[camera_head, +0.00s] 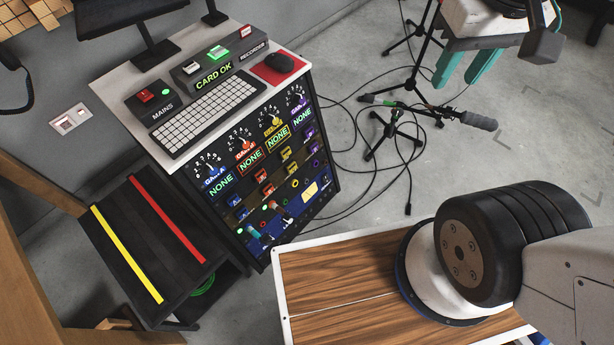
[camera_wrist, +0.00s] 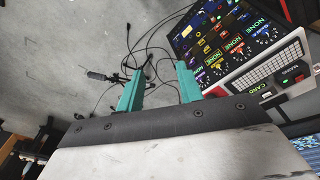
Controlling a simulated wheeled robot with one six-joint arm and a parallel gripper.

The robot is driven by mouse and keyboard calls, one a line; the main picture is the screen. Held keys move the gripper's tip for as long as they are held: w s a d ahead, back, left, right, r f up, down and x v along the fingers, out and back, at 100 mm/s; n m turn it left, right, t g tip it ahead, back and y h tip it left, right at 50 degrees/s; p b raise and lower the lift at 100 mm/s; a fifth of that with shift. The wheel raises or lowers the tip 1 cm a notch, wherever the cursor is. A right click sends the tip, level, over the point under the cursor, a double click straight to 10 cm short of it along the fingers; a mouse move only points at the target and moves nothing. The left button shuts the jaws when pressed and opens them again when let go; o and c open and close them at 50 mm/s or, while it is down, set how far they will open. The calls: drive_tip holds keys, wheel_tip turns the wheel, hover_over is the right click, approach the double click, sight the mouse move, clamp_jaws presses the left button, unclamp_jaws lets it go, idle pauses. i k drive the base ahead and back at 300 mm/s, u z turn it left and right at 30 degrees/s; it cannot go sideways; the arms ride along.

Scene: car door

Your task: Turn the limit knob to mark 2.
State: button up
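The control rack (camera_head: 333,180) has a row of four-coloured dials with numbered scales: a blue knob (camera_head: 211,171), a red knob (camera_head: 243,147), a yellow knob (camera_head: 272,121) and a purple knob (camera_head: 298,99). Their small labels are too blurred to read surely, so I cannot tell which is the limit knob or where it points. More small controls sit lower on the panel. The panel also shows in the wrist view (camera_wrist: 222,32). My gripper (camera_head: 458,83) is at the upper right, apart from the rack. Its teal fingers (camera_wrist: 159,67) are spread with nothing between them.
A keyboard (camera_head: 207,110), a mouse (camera_head: 279,62) and button boxes stand on the rack's top. A microphone stand (camera_head: 395,128) and loose cables lie between rack and gripper. A wooden top (camera_head: 330,272) is in front; a black stool (camera_head: 150,245) is at left.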

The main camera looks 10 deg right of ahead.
sight(285, 220)
drive_tip(key=z, duration=1.05)
drive_tip(key=k, duration=1)
drive_tip(key=u, duration=1.6)
drive_tip(key=i, duration=0.5)
